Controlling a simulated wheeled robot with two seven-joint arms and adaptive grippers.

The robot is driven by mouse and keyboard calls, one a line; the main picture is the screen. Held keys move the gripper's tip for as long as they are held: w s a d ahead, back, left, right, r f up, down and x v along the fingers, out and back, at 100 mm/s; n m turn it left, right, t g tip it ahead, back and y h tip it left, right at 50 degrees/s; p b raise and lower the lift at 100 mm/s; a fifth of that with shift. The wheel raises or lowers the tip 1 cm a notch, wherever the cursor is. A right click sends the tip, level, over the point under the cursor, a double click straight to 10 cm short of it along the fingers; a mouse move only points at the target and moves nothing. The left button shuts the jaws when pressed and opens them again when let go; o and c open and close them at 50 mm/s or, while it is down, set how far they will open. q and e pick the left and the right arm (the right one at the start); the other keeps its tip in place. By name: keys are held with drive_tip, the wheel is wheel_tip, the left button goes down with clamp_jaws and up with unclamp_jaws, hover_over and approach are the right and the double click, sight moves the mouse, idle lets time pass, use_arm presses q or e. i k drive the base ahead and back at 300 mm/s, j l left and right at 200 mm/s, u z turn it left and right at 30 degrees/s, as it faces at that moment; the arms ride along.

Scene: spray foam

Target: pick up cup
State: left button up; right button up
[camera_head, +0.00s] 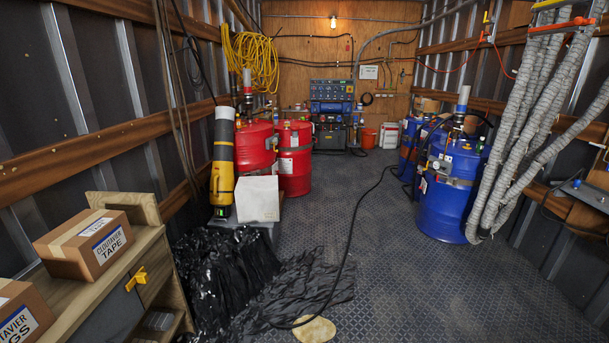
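I cannot make out a cup for certain in the head view. Neither of my grippers shows in this view, so whether they are open or shut is hidden.
A wooden cabinet (160,262) with a cardboard tape box (85,243) stands at left. Black plastic sheeting (225,275) and a hose (345,235) lie on the floor. Red drums (294,160) stand back left, blue drums (450,190) right. The metal floor (430,285) is clear at centre right.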

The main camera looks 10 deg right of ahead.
sight(443, 136)
drive_tip(key=i+z, duration=0.35)
drive_tip(key=i, duration=0.45)
drive_tip(key=i+z, duration=0.15)
drive_tip(key=i, duration=0.4)
drive_tip(key=i+z, duration=0.2)
drive_tip(key=i, duration=0.3)
drive_tip(key=i+j+z, duration=0.15)
drive_tip(key=i, duration=0.4)
drive_tip(key=i+z, duration=0.3)
drive_tip(key=i, duration=0.15)
drive_tip(key=i+z, duration=0.35)
drive_tip(key=i+l, duration=0.25)
drive_tip(key=i, duration=0.25)
drive_tip(key=i+l, duration=0.25)
drive_tip(key=i, duration=0.2)
drive_tip(key=i+l, duration=0.55)
drive_tip(key=l, duration=0.2)
drive_tip(key=i+j, duration=0.15)
